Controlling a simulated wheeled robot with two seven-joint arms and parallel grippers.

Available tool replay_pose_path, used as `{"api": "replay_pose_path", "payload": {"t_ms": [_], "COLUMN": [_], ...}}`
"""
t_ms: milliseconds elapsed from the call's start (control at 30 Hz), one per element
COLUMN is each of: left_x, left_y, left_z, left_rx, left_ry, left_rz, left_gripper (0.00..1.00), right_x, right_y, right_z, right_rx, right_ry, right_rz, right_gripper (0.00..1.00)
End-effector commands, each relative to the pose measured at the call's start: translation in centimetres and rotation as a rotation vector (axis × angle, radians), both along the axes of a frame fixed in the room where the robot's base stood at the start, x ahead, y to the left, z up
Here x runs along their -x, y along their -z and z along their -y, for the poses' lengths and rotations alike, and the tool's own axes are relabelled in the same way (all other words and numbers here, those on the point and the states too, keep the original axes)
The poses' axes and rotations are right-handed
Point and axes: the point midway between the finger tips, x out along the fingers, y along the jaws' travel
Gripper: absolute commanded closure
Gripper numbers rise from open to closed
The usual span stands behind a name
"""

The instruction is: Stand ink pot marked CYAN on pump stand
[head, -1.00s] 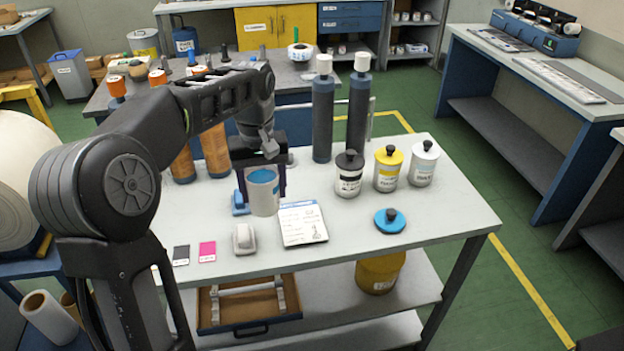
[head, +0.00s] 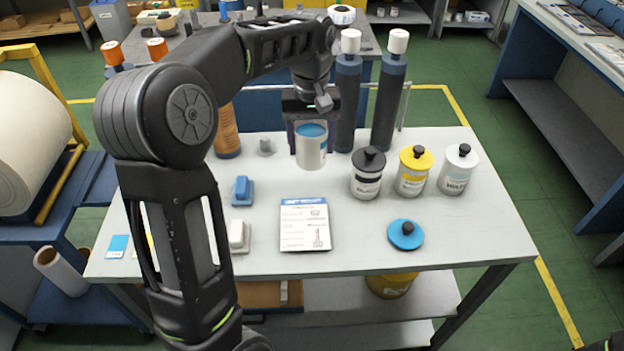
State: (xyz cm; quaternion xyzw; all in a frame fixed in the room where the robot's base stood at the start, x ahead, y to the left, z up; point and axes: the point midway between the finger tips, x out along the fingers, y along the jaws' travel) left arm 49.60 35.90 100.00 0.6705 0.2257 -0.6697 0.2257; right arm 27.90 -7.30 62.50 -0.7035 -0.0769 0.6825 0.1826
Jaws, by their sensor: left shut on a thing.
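My left gripper (head: 312,112) is shut on a white ink pot (head: 311,155) with blue ink at its open top. It holds the pot upright, seemingly above the rear of the table; the pot's marking cannot be read. A blue lid with a black knob (head: 405,235) lies on the table to the right. Black (head: 367,180), yellow (head: 411,178) and white (head: 456,174) lidded pots stand in a row right of the held pot. I cannot make out a pump stand for certain. My right gripper is not in view.
A printed card (head: 305,238) lies mid-table. A blue block (head: 242,190) and a white one (head: 238,234) stand to its left. Two tall dark cylinders with white caps (head: 388,100) stand behind the pots. The table top (head: 358,250) is clear between card and blue lid.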

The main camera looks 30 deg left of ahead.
Motion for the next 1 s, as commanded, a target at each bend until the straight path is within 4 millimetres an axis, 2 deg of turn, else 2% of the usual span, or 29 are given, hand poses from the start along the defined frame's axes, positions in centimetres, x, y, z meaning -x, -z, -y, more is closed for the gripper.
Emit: {"api": "replay_pose_path", "payload": {"t_ms": [200, 300, 667, 900, 1000], "left_x": [0.1, 0.0, 0.0, 0.1, 0.1], "left_y": [3.8, 4.9, 5.4, 8.3, 8.9], "left_z": [0.0, 0.0, 0.0, 0.0, 0.0], "left_rx": [0.001, 0.0, 0.0, 0.0, -0.001], "left_ry": [-0.001, -0.001, 0.0, 0.0, 0.0], "left_rz": [-0.004, -0.001, -0.001, -0.004, -0.001], "left_gripper": [0.97, 0.97, 0.97, 0.97, 0.97], "right_x": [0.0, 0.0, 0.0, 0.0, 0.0], "right_y": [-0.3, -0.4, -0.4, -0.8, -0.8], "right_z": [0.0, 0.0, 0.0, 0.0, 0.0], "right_rx": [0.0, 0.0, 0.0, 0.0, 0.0], "right_ry": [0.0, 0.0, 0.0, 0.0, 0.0], "right_rz": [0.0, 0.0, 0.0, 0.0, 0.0], "right_gripper": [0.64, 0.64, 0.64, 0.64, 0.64]}}
